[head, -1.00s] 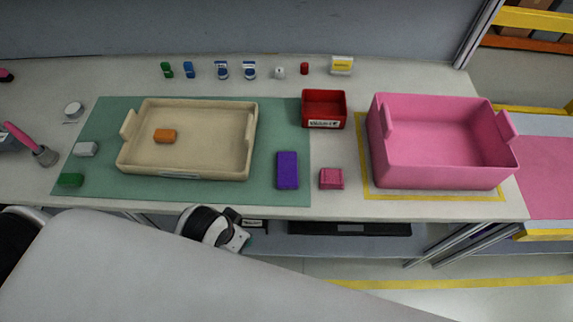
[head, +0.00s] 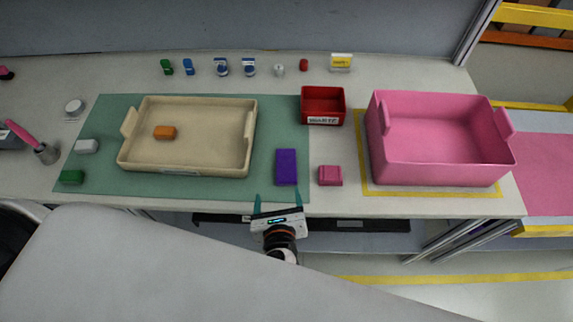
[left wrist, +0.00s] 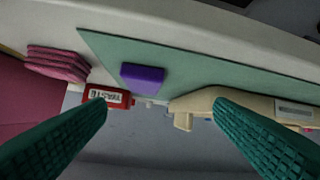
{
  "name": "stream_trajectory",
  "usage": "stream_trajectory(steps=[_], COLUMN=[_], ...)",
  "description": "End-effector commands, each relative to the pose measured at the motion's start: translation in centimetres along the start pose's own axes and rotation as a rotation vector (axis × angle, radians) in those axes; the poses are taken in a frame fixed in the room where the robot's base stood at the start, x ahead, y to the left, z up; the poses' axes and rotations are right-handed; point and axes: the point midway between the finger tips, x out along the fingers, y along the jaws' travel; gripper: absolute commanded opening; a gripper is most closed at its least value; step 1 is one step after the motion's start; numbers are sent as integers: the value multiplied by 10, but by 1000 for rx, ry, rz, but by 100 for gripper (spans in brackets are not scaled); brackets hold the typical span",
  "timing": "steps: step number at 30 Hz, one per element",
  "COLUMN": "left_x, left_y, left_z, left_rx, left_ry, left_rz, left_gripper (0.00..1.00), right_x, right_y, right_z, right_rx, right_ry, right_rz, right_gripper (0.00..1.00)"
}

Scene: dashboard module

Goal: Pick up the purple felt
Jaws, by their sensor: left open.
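The purple felt (head: 287,167) is a flat rectangular block lying on the green mat (head: 220,191), near the mat's right front corner. It also shows in the left wrist view (left wrist: 142,77), between and beyond my fingers. My left gripper (head: 278,198) is open and empty, its teal fingers pointing at the felt from just in front of the table edge, apart from it. In the left wrist view the two fingers (left wrist: 160,110) stand wide apart. My right gripper is not in view.
The beige tray (head: 185,103) with an orange block (head: 165,132) is left of the felt. A stack of pink pieces (head: 330,176) is close to its right. A red waste bin (head: 323,119) stands behind, and a pink bin (head: 435,172) farther right.

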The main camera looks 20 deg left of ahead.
Motion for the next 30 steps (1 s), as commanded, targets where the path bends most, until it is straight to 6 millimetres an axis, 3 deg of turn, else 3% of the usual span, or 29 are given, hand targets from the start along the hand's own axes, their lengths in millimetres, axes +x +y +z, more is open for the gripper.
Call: stream_trajectory(steps=[5,15,22,30], left_x=[2,56,73,110], left_y=[15,19,22,28], left_z=[-3,-6,-6,-6], left_rx=[166,172,169,169], left_ry=[59,60,58,58], left_rz=[43,43,42,42], left_gripper=[76,76,76,76], right_x=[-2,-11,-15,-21], right_y=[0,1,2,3], right_z=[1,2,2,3], right_rx=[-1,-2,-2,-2], right_ry=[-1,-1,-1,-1], right_rz=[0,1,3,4], right_gripper=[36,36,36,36])
